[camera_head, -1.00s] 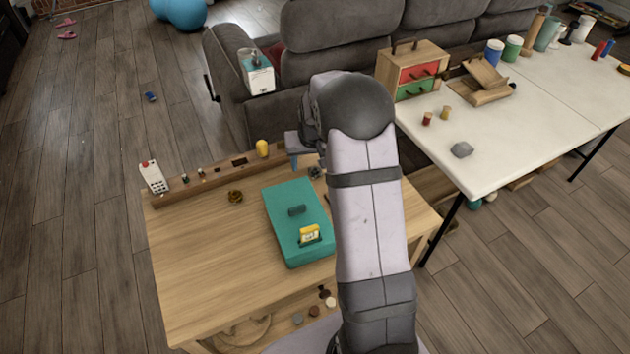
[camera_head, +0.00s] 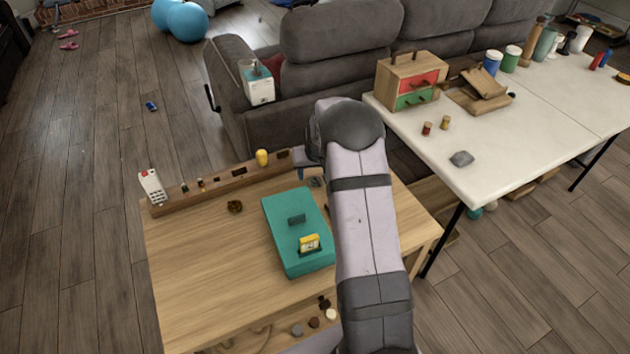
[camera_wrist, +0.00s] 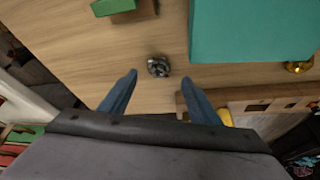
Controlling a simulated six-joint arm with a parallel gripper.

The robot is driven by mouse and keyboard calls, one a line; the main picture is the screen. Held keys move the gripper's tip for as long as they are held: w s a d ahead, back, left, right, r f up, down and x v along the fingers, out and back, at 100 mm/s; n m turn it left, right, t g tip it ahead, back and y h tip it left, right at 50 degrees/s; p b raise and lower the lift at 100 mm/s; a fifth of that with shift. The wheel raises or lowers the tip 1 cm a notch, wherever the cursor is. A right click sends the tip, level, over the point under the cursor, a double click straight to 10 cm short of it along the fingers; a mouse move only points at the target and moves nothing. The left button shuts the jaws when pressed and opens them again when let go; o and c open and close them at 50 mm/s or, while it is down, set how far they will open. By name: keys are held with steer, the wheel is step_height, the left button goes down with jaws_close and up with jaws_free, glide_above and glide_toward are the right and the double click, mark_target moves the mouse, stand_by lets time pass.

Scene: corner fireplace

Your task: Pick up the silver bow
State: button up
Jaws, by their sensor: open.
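The silver bow (camera_wrist: 158,67) lies on the wooden table (camera_wrist: 170,22), a small dark-grey shiny curl in the wrist view. My gripper (camera_wrist: 160,80) is open and empty, with its two blue fingers apart. The bow shows just beyond the fingertips, about midway between them, not visibly touched. In the head view the bow (camera_head: 315,182) is a small grey patch by the teal box's far right corner, beside my arm. My gripper is largely hidden behind the arm there.
The teal box (camera_head: 286,245) with a yellow item (camera_head: 309,244) on top stands close to the bow. A gold bow (camera_head: 235,207) lies left of the box. A wooden rail (camera_head: 215,182) with a yellow piece (camera_head: 262,158) runs along the far edge. The table's left front is clear.

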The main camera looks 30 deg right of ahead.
mark_target(315, 180)
steer(key=shift+p+x, duration=0.5)
steer(key=shift+x, duration=1.75)
steer(key=shift+s+d+f, duration=0.1)
steer(key=shift+s, duration=0.15)
steer(key=c, duration=0.9)
